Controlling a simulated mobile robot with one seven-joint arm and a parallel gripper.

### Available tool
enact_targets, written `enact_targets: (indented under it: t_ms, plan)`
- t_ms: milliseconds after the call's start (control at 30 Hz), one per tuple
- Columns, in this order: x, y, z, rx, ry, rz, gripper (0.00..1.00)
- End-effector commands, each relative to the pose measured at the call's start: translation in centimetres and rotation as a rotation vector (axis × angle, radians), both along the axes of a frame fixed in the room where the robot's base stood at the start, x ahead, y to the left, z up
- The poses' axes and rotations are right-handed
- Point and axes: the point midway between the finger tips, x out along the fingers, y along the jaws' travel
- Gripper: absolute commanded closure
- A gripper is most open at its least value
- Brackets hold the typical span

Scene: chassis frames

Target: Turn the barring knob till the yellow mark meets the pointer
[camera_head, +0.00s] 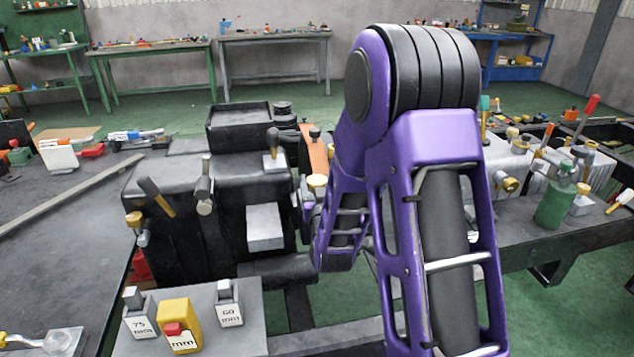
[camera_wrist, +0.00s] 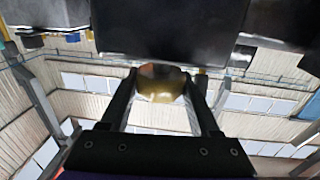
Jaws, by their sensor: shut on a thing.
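In the wrist view a round brass knob (camera_wrist: 160,88), which I take as the barring knob, sits between the two black fingers of my gripper (camera_wrist: 161,78). The fingers are shut on its sides, just off a dark machine body (camera_wrist: 170,30). A darker brown area shows on the knob's upper part. I cannot make out a yellow mark or a pointer. In the head view my purple arm covers the gripper and the knob it holds. The black machine (camera_head: 160,240) with several levers stands left of the arm.
A green bottle (camera_head: 555,207) stands right of the arm. Workbenches (camera_head: 150,46) line the back wall.

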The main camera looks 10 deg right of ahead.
Motion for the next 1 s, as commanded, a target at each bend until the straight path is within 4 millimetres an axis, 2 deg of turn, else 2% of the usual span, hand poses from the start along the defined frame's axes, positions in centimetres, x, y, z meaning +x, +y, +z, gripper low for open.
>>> enact_targets:
  t_ms: [33,233,633,1000]
  plan:
    - [0.01,0.00,0.00,0.000,0.000,0.000,0.56]
    - [0.01,0.00,0.01,0.000,0.000,0.000,0.92]
    - [0.02,-0.22,0.03,-0.002,-0.001,0.075,0.93]
    - [0.10,-0.39,0.04,-0.002,-0.002,0.368,0.93]
